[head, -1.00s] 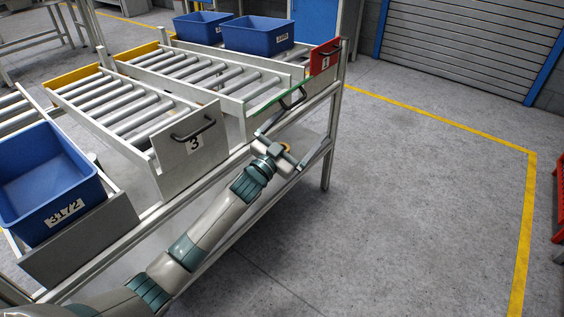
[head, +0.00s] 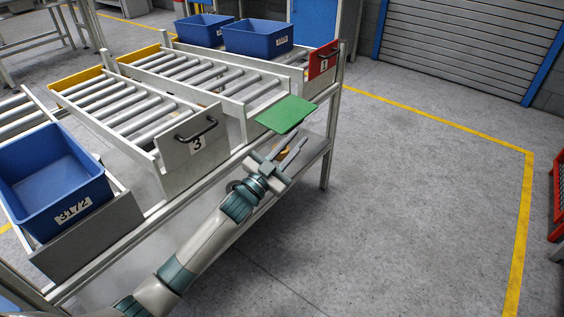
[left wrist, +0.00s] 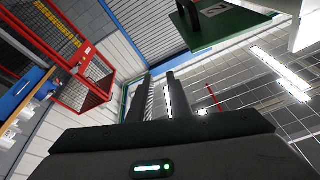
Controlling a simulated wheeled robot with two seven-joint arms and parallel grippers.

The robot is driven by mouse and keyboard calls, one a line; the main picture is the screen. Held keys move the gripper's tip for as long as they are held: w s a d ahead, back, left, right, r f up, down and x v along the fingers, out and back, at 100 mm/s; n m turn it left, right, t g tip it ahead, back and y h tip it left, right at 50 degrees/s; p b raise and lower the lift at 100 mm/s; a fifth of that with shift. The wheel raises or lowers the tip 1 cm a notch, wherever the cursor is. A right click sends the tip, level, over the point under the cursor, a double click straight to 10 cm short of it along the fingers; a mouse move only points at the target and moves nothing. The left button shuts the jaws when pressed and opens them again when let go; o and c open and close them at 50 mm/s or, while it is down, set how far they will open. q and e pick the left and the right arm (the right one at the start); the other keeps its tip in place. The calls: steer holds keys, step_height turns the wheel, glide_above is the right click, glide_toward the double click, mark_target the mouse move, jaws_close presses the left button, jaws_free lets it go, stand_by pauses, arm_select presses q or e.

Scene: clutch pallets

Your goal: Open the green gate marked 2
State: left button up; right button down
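The green gate (head: 286,114) is swung outward at the end of the middle lane and lies nearly flat, its plain inner face up. The left wrist view, looking up from below, shows the gate's underside (left wrist: 232,20) with the label 2 and a dark handle (left wrist: 188,22). My left gripper (head: 294,143) is below and in front of the gate, apart from it and from the handle. Its two fingers (left wrist: 160,85) stand apart with nothing between them. The handle is hidden in the head view. My right gripper is not in view.
To the left is the grey gate marked 3 (head: 193,140), upright, with a blue crate (head: 58,210) farther left. The red gate marked 1 (head: 323,61) stands upright at right. Blue crates (head: 258,38) sit behind. The floor (head: 420,210) to the right is clear.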

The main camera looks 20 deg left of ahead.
arm_select(q)
steer(key=d+p+v, duration=0.1)
steer(key=v, duration=0.6)
steer(key=shift+s+f, duration=0.2)
steer(key=shift+f, duration=0.05)
stand_by(0.5)
steer(key=shift+p, duration=0.3)
stand_by(0.4)
